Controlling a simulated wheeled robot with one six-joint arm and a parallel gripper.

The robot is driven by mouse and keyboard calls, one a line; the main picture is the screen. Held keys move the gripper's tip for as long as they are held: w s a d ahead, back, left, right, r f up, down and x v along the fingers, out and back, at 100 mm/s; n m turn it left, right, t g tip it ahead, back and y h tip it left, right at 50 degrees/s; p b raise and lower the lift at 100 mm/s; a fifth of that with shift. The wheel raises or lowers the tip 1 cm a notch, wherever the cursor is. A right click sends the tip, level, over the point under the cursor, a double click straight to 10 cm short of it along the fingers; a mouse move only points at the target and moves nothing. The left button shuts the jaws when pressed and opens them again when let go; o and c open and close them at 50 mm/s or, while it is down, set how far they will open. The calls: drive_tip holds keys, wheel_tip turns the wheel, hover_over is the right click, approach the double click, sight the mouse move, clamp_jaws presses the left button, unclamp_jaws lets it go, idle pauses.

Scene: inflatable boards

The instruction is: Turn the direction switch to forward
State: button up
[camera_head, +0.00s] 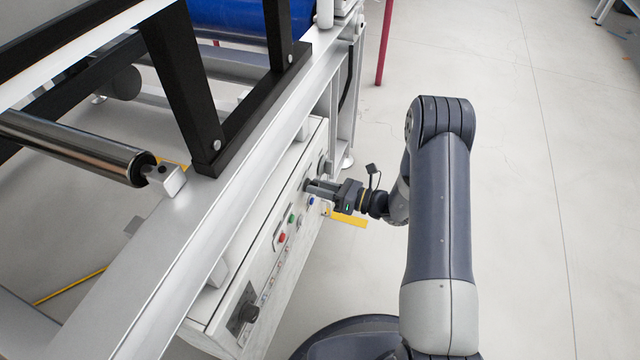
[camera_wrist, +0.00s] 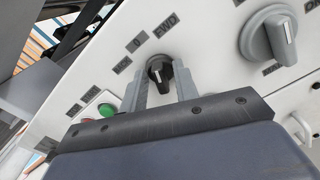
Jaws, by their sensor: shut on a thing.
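The direction switch (camera_wrist: 160,70) is a small black rotary knob with a white mark, on the white control panel (camera_wrist: 215,55). The FWD label (camera_wrist: 165,27) is above it in the wrist view, with a 0 label (camera_wrist: 136,44) and another label, too blurred to read, to the left. My gripper (camera_wrist: 161,80) has one grey finger on each side of the knob and is shut on it. Exactly which label the mark faces is hard to tell. In the head view my gripper (camera_head: 318,188) reaches the panel face from the right; its fingers hide the switch.
A larger grey knob (camera_wrist: 272,33) is to the right in the wrist view. A green button (camera_wrist: 106,109) and a red button are to the left, close to my gripper. A metal machine frame (camera_head: 215,215) stands above the panel. Open floor (camera_head: 540,200) lies to the right.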

drive_tip(key=shift+m+p, duration=0.8)
drive_tip(key=shift+m, duration=1.4)
drive_tip(key=o, duration=0.6)
drive_tip(key=shift+d, duration=0.1)
drive_tip(key=p+v, duration=0.1)
drive_tip(key=v, duration=0.9)
drive_tip(key=shift+d+p, duration=0.3)
drive_tip(key=shift+p, duration=0.1)
drive_tip(key=shift+s, duration=0.1)
drive_tip(key=b+x, duration=0.2)
drive_tip(key=x, duration=0.9)
